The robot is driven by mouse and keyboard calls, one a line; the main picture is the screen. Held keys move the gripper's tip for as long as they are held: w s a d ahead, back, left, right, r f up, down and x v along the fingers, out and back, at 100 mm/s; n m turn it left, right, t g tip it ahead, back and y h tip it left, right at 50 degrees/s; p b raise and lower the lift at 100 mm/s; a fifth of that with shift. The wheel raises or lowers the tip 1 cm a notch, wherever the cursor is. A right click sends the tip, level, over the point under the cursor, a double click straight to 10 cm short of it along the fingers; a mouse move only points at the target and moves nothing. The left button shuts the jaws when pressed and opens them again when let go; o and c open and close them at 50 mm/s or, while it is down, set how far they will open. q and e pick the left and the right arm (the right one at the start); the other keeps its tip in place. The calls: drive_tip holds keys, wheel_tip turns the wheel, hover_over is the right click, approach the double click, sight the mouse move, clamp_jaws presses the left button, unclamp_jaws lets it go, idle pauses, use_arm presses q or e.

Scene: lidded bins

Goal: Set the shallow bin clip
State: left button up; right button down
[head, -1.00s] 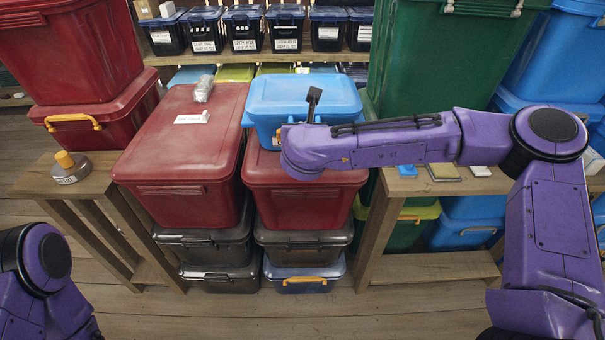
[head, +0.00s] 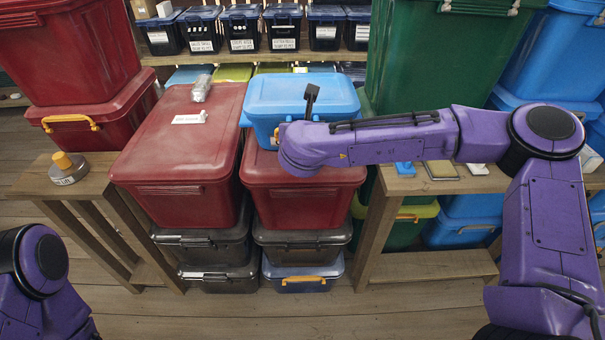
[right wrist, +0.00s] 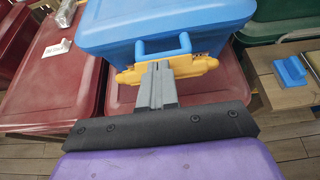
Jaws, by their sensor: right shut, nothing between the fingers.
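The shallow blue bin (head: 300,95) with its blue lid sits on the front right red bin (head: 300,190). In the right wrist view the blue bin (right wrist: 165,22) shows a blue loop (right wrist: 163,46) on its near side and a yellow clip (right wrist: 200,67) just below it. My right gripper (right wrist: 158,68) is shut and empty, with its fingertips at the middle of the clip, below the loop. Touching or just apart, I cannot tell. Whether the clip is fastened is also unclear. In the head view my right wrist hides most of the clip. My left gripper is out of view.
A larger red bin (head: 175,155) stands to the left, carrying a label and a clear wrapped item (head: 201,88). A wooden stand (head: 420,183) on the right holds a blue block (head: 405,168). A tall green bin (head: 430,55) rises behind my right arm.

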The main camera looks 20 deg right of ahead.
idle(0.3)
drive_tip(key=shift+r+p, duration=0.4)
drive_tip(key=shift+r, duration=0.4)
drive_tip(key=shift+f, duration=0.1)
drive_tip(key=f+b+v, duration=0.1)
drive_tip(key=b+v, duration=0.4)
drive_tip(key=v, duration=0.8)
drive_tip(key=shift+s+f, duration=0.35)
drive_tip(key=shift+a, duration=0.15)
